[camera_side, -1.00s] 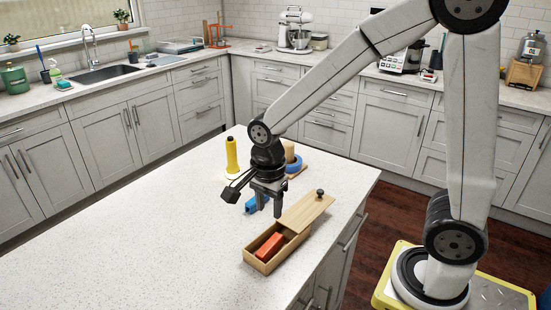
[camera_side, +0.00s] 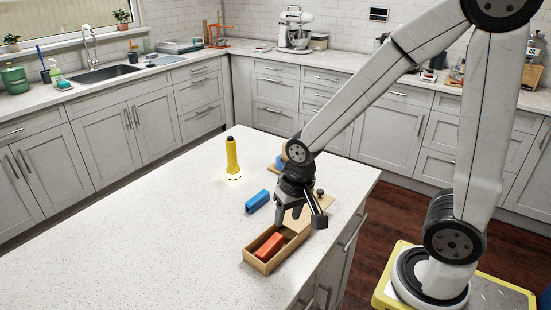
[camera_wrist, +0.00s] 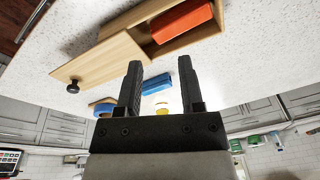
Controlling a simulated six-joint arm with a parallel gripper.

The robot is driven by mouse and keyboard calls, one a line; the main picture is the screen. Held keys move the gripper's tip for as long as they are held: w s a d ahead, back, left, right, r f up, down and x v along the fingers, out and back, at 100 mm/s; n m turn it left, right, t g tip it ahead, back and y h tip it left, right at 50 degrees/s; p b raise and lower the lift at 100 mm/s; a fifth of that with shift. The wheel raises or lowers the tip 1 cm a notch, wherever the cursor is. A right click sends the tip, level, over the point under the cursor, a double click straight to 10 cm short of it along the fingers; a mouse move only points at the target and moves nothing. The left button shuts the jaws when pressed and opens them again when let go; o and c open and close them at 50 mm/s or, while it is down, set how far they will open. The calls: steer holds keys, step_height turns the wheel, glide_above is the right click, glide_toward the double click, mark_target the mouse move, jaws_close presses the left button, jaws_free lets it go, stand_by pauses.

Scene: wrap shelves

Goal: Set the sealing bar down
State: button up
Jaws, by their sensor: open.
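No thing here is clearly labelled as the sealing bar. A blue block (camera_side: 257,201) lies on the white counter, left of my gripper; it also shows in the wrist view (camera_wrist: 156,85), beyond the fingertips. An orange-red block (camera_side: 269,246) lies inside a wooden box (camera_side: 262,267). The box's wooden lid (camera_wrist: 98,59), with a dark knob (camera_wrist: 72,87), is slid partly off. My gripper (camera_wrist: 158,64) is open and empty; in the side view (camera_side: 292,217) it is above the box and lid area and hides part of them.
A yellow torch-shaped thing (camera_side: 232,157) stands upright on the counter with a bright patch at its foot. A blue ring (camera_wrist: 103,107) lies behind my gripper, mostly hidden in the side view. The left part of the counter (camera_side: 150,220) is clear.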

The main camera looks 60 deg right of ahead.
steer(key=n, duration=0.1)
steer(key=s+n, duration=0.1)
steer(key=n, duration=0.2)
steer(key=shift+s+d+f+n+t, duration=0.2)
steer(key=shift+d+f+n+t, duration=0.1)
steer(key=shift+d+f+n, duration=0.1)
stand_by(0.4)
